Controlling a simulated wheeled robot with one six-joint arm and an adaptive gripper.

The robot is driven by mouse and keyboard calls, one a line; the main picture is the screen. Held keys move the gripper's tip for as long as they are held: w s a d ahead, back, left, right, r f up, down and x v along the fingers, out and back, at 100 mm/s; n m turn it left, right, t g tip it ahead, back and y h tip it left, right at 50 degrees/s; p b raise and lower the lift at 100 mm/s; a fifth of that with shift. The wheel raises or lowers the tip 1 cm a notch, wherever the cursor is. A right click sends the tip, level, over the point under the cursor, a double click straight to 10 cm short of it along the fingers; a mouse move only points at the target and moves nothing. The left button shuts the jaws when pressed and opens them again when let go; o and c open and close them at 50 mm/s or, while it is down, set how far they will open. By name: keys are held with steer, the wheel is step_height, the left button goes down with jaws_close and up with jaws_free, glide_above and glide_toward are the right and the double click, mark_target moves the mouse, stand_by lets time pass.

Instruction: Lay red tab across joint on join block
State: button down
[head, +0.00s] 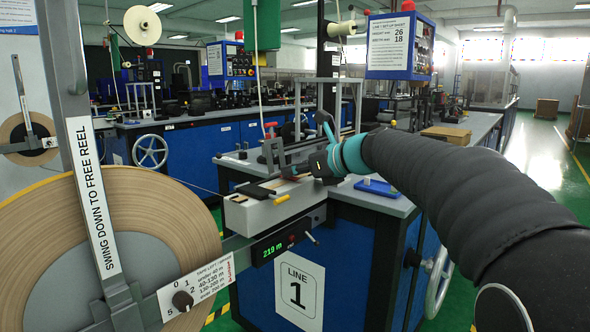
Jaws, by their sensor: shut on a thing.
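The join block (258,217) is a pale block at the front edge of the line 1 bench, with dark strips on top and small yellow pieces. My gripper (293,174) is low over the far right part of the block, pointing left. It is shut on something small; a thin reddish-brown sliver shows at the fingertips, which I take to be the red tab. The fingers hide most of it, and I cannot tell whether it touches the block. The tape joint cannot be made out at this size.
A large tape reel (150,215) with a labelled swing arm (92,195) fills the left. A counter (281,246) reads 219 m. A blue object (377,188) lies on the bench right of the block. A red-handled fixture (271,131) stands behind.

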steer(key=shift+f, duration=0.35)
steer(key=c, duration=1.1)
jaws_free()
steer(key=shift+s, duration=0.1)
